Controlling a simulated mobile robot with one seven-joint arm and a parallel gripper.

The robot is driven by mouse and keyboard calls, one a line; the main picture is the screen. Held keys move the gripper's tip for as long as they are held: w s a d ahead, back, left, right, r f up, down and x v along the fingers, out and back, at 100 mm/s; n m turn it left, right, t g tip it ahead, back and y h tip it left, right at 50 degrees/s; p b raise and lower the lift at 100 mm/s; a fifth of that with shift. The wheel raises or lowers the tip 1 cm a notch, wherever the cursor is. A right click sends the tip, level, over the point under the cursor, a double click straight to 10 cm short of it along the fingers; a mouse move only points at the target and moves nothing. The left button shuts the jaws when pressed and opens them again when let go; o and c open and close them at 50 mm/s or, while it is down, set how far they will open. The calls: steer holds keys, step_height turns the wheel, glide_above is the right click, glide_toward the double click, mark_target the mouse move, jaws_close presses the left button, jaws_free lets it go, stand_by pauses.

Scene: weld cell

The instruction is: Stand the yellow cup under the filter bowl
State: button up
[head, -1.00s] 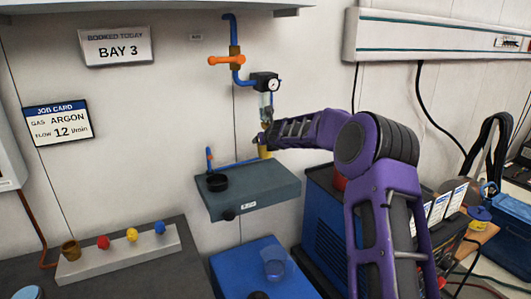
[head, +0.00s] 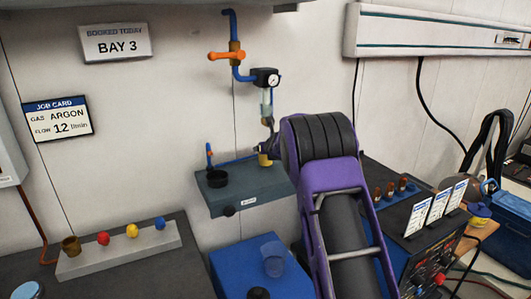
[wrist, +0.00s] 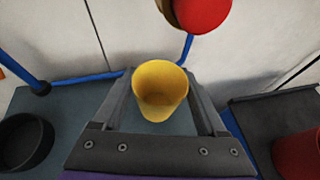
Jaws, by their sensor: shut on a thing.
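The yellow cup (head: 265,161) is upright at the back right of the grey wall shelf, below the clear filter bowl (head: 267,104) on the blue pipe. My gripper (head: 264,150) is shut on it. In the wrist view the cup (wrist: 161,88) sits between my two fingers, its open mouth towards the camera and empty inside. I cannot tell whether its base touches the shelf (head: 235,200). A red round part (wrist: 203,10) with a tan piece beside it hangs just beyond the cup's rim at the top of the wrist view.
A black round dish (head: 217,179) is on the shelf's left. A blue pipe (wrist: 85,78) runs along the shelf's back. A clear cup (head: 273,262) stands on a blue surface below. A dark machine with several cards (head: 435,207) is at the right.

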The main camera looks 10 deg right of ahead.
steer(key=shift+w+f, duration=0.2)
steer(key=shift+f, duration=0.45)
steer(key=shift+f, duration=0.2)
steer(key=o, duration=1.3)
steer(key=shift+c, duration=0.2)
steer(key=shift+r, duration=0.1)
steer(key=shift+r, duration=0.2)
steer(key=shift+s, duration=0.25)
steer(key=b+v, duration=0.3)
steer(key=v, duration=0.8)
steer(key=shift+s, duration=0.2)
steer(key=shift+r, duration=0.1)
